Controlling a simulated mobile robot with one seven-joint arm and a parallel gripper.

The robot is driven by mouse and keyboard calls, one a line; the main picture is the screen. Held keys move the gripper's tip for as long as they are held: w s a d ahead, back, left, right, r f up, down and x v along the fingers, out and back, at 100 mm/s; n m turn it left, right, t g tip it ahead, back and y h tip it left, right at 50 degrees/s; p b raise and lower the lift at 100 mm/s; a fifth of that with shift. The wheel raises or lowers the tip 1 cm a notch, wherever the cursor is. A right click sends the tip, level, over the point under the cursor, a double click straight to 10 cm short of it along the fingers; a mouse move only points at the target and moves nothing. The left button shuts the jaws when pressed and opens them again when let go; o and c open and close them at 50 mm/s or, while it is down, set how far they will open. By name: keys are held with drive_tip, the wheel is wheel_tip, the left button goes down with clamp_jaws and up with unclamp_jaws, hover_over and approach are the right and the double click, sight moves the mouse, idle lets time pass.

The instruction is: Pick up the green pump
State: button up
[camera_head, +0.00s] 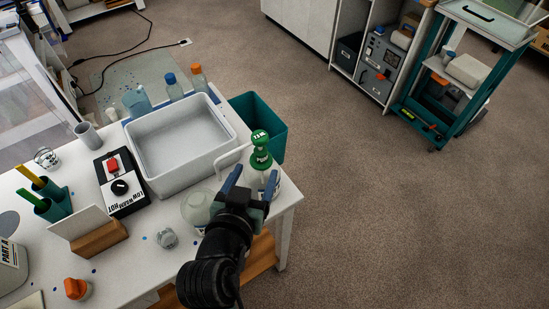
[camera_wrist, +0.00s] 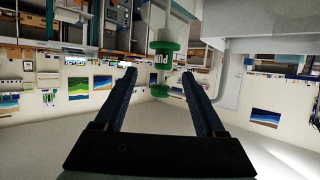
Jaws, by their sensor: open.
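The green pump (camera_head: 261,159) stands upright on a clear bottle at the right corner of the white table (camera_head: 287,196). It has a round head with white lettering and a pale spout pointing left. My gripper (camera_head: 252,176) is open, its two blue fingers just in front of the pump and lower in the picture. They partly hide the bottle. In the wrist view the green pump (camera_wrist: 165,47) shows between and beyond the two fingertips, apart from both. I cannot tell the exact depth between fingertips and pump.
A white basin (camera_head: 160,182) stands left of the pump, and a teal bin (camera_head: 270,118) is behind it. A clear round container (camera_head: 195,206) sits close to my gripper's left. A hotplate control box (camera_head: 118,196) lies farther left. Open floor lies to the right.

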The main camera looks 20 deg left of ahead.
sight(261, 158)
drive_tip(key=x, duration=0.6)
drive_tip(key=shift+w+a, duration=0.1)
drive_tip(key=shift+w, duration=0.1)
drive_tip(key=shift+a+p+x, duration=0.1)
drive_tip(key=shift+p+x, duration=0.15)
drive_tip(key=shift+x, duration=1.05)
drive_tip(key=shift+a+p+x, duration=0.15)
drive_tip(key=shift+p+x, duration=0.05)
drive_tip(key=shift+x, duration=1.1)
drive_tip(key=shift+s+f, duration=0.1)
clamp_jaws()
